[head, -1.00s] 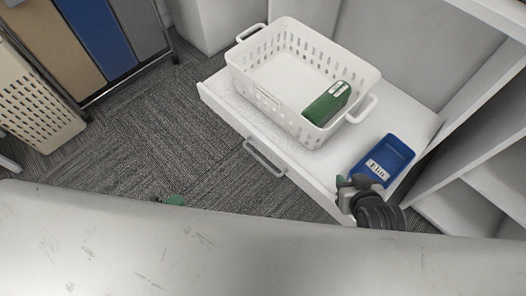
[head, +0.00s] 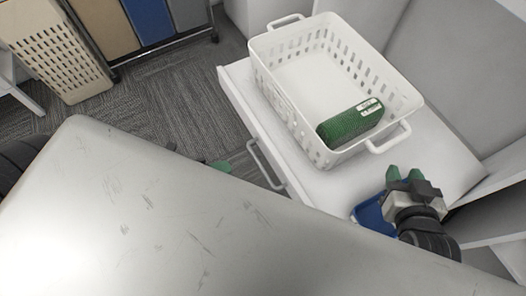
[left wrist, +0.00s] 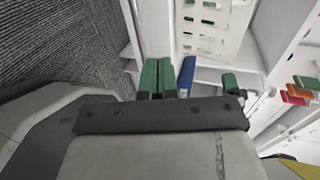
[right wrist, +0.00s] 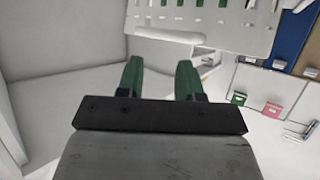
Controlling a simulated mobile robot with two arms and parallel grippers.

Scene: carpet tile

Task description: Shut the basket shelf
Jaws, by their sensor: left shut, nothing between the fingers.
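The basket shelf (head: 237,88), a white pull-out board with a grey front handle (head: 266,164), stands pulled out from the white cabinet. A white slotted basket (head: 262,72) rests on it, with a green box-like item (head: 350,122) inside. My left gripper (head: 218,165) shows only its green tips past the grey surface, near the handle; in the left wrist view its fingers (left wrist: 158,78) are together and empty. My right gripper (head: 404,175) is above the shelf, beside the basket, over a blue container (head: 370,214); in the right wrist view its fingers (right wrist: 160,78) are apart and empty.
A large grey scratched surface fills the lower head view and hides part of the handle area and shelf front. White cabinet walls (head: 440,70) stand right of the basket. A beige slotted bin (head: 50,50) and coloured panels (head: 155,18) stand far left. Carpet (head: 165,95) between is clear.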

